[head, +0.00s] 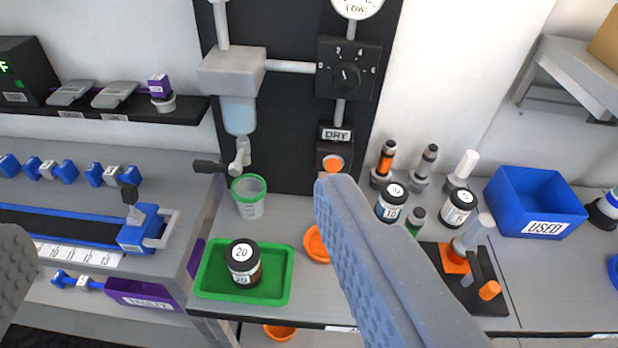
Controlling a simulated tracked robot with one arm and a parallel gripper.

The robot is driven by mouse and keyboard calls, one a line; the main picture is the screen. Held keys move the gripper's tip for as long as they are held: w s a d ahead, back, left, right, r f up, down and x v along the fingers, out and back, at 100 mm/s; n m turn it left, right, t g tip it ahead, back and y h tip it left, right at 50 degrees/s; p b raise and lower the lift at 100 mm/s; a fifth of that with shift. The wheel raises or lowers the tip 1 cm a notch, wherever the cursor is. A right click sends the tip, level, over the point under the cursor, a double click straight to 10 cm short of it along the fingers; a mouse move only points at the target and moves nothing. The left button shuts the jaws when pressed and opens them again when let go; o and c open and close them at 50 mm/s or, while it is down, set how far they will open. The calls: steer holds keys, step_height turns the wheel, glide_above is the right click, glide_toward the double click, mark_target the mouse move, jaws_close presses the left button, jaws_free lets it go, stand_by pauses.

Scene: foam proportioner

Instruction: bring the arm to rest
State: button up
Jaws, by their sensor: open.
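My gripper (172,212) is open and empty. Its right finger reaches up through the middle of the view and its left finger shows at the left edge, cut off by the frame. Between them, beyond the fingers, a jar marked 20 (243,264) stands in a green tray (212,284). A clear cup with a green rim (249,198) stands behind the tray, below the tap of a clear-bowled unit (239,115). The right finger hides part of the bench and of an orange dish (315,243). I cannot tell any contact between the fingers and these things.
A dial panel (347,68) and a DRY unit (336,150) are on the black backboard. Jars marked 10 (391,203) and 5 (459,208), a black stand (475,278) and a blue USED bin (538,205) are at right. A blue slide rail (70,224) is at left.

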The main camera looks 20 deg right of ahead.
step_height(320, 180, up, 7)
steer(key=p, duration=0.6)
steer(key=shift+f+p, duration=0.15)
steer(key=shift+p, duration=0.25)
